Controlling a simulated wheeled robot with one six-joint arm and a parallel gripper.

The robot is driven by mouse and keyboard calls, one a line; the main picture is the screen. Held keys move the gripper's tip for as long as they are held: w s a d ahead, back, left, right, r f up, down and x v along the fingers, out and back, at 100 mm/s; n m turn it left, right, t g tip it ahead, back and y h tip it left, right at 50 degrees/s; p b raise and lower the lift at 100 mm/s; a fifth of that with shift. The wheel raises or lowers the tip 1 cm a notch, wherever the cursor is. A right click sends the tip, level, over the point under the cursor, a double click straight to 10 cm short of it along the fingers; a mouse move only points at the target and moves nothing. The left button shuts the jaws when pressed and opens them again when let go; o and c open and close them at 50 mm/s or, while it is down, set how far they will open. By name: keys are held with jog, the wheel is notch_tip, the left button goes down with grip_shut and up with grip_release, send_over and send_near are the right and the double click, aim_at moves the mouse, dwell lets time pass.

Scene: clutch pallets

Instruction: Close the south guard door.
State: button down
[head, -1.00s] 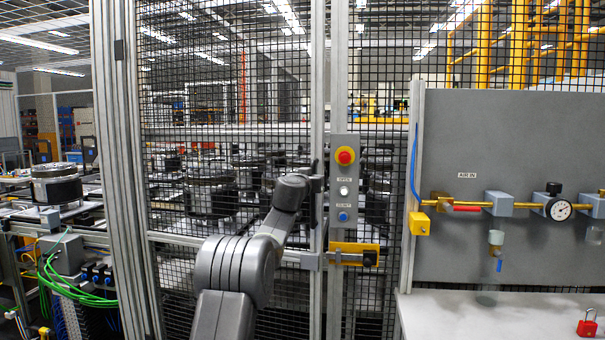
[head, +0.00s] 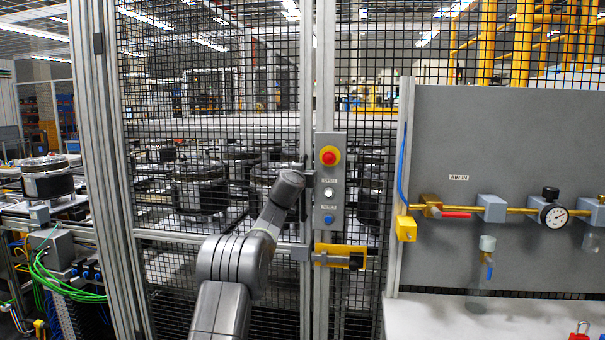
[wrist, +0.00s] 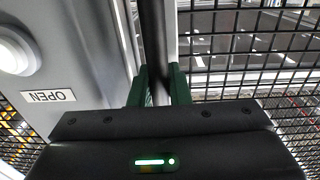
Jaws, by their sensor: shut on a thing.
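The south guard door (head: 306,100) is a black mesh panel in an aluminium frame. In the head view its right edge stands close beside the fixed post (head: 325,60), nearly in line with it; I cannot tell whether it touches. Its dark upright handle (wrist: 154,45) runs between the green fingers of my gripper (wrist: 158,88) in the wrist view. My gripper is shut on this handle. In the head view my arm reaches up to the door edge and hides part of the handle. A yellow latch piece (head: 341,250) sits on the post below.
A grey button box (head: 329,222) with a red stop button is on the post, just right of my gripper. A grey air panel (head: 500,130) with a gauge and a pale bench (head: 450,315) stand at the right. Green cables (head: 60,285) hang at the left.

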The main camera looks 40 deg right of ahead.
jog(key=shift+r, duration=0.15)
jog(key=c, duration=1.5)
grip_release()
jog(key=shift+w+d, duration=0.1)
jog(key=shift+d, duration=0.1)
jog(key=shift+o, duration=0.3)
jog(key=shift+w+d+f, duration=0.1)
jog(key=shift+d+f, duration=0.05)
jog(key=shift+f, duration=0.15)
jog(key=shift+r, duration=0.1)
jog(key=shift+a+b, duration=0.25)
jog(key=shift+b, duration=0.05)
jog(key=b+v, duration=1.2)
jog(key=v, duration=0.1)
jog(key=shift+s+a, duration=0.2)
jog(key=shift+s, duration=0.1)
jog(key=shift+w+d, duration=0.1)
